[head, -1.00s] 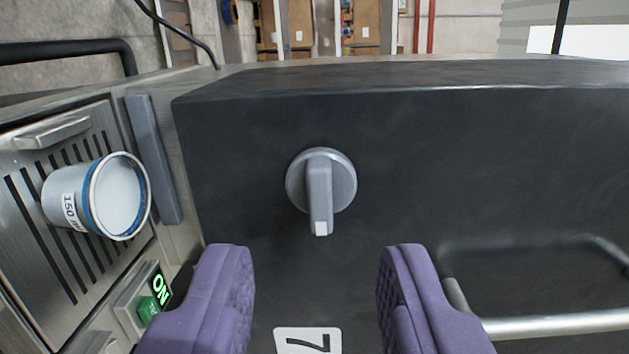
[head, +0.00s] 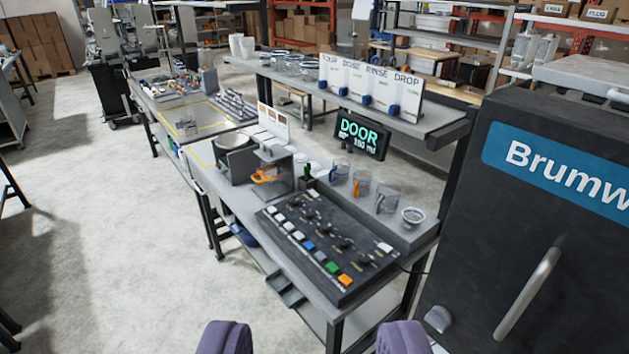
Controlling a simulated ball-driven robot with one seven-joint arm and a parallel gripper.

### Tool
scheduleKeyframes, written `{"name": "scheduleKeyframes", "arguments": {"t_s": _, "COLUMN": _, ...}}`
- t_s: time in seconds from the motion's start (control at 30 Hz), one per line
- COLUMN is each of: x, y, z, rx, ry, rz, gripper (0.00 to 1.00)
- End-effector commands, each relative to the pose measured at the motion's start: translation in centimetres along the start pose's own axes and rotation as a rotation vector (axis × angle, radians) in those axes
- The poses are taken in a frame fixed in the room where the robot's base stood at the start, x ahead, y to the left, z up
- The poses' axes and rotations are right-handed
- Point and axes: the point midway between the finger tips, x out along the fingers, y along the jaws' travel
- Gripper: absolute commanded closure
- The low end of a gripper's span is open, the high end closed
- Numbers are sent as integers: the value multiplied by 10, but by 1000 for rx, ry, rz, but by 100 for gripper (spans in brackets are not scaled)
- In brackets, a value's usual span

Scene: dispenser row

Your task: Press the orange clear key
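The orange clear key (head: 346,280) is the nearest key in a row of coloured keys on a dark sloped control panel (head: 372,285). A green key (head: 333,268) sits beside it, with white and blue keys farther up the row. My gripper (head: 312,340) shows at the bottom edge of the head view. Its two purple fingers are wide apart with nothing between them. It is well short of the panel in the picture, and nothing hides the orange key.
A dark cabinet (head: 470,225) with a bar handle (head: 527,294) and a grey knob (head: 438,320) stands close on the right. Glass cups stand behind the panel, under a lit DOOR display (head: 361,136). The floor (head: 120,230) on the left is clear.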

Motion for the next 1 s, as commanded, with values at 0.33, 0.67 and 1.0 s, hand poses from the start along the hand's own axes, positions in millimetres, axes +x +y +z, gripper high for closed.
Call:
{"name": "scheduleKeyframes", "arguments": {"t_s": 0.33, "x": 1, "y": 0, "z": -1, "rx": 0, "ry": 0, "rz": -1, "gripper": 100}}
{"name": "scheduleKeyframes", "arguments": {"t_s": 0.67, "x": 1, "y": 0, "z": -1, "rx": 0, "ry": 0, "rz": -2, "gripper": 100}}
{"name": "scheduleKeyframes", "arguments": {"t_s": 1.0, "x": 1, "y": 0, "z": 0, "rx": 0, "ry": 0, "rz": -2, "gripper": 100}}
